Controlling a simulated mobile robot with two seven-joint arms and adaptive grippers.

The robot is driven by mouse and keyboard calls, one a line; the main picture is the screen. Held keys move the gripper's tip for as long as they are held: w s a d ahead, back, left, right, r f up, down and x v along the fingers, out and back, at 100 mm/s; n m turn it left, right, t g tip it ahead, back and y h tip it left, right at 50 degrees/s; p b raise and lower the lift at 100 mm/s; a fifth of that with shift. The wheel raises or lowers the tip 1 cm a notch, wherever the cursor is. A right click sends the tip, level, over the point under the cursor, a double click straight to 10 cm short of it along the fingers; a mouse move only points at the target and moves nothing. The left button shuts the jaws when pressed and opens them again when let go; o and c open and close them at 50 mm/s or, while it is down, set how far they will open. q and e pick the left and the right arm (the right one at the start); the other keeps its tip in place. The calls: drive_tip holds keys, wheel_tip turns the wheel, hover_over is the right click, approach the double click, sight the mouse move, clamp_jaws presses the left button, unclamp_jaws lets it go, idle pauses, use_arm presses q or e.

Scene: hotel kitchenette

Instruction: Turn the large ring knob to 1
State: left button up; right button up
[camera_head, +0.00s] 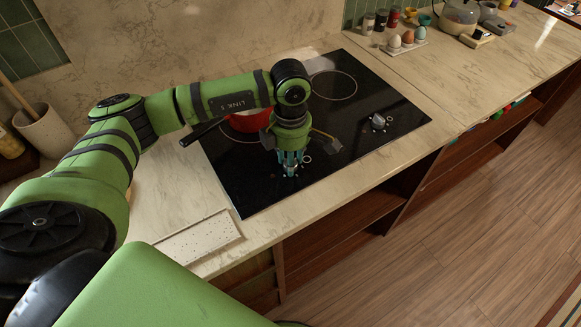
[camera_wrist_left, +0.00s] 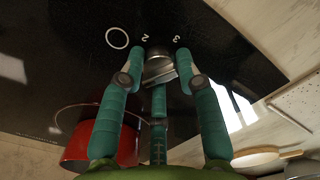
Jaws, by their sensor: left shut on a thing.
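The black cooktop (camera_head: 345,90) is set in the pale marble counter. My left gripper (camera_head: 290,170) points down at its front-left part, with its fingers closed around a silver knob (camera_wrist_left: 158,66). The knob is mostly hidden by the gripper in the head view. In the left wrist view, a white ring mark (camera_wrist_left: 118,38) and the digits 2 and 3 are printed beside the knob. The digit 1 is not clearly readable, nor is the knob's exact setting. A second silver knob (camera_head: 378,121) stands free to the right. My right gripper is not in view.
A red pot (camera_head: 248,122) sits on the cooktop behind the gripper; it also shows in the left wrist view (camera_wrist_left: 125,150). A speckled board (camera_head: 197,238) lies at the front left. Eggs (camera_head: 407,38) and spice jars (camera_head: 381,19) stand at the back right.

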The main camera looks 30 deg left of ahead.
use_arm(q)
drive_tip(key=m+b, duration=0.2)
drive_tip(key=b, duration=0.1)
drive_tip(key=m+b, duration=0.1)
drive_tip(key=m, duration=0.1)
drive_tip(key=shift+f+b, duration=0.25)
drive_tip(key=shift+b, duration=0.1)
drive_tip(key=shift+r+m+b, duration=0.2)
drive_tip(key=shift+m+b, duration=0.7)
drive_tip(key=shift+b, duration=0.05)
drive_tip(key=o, duration=1.2)
drive_tip(key=shift+c, duration=0.2)
drive_tip(key=shift+r, duration=0.15)
wheel_tip(320, 180, up, 12)
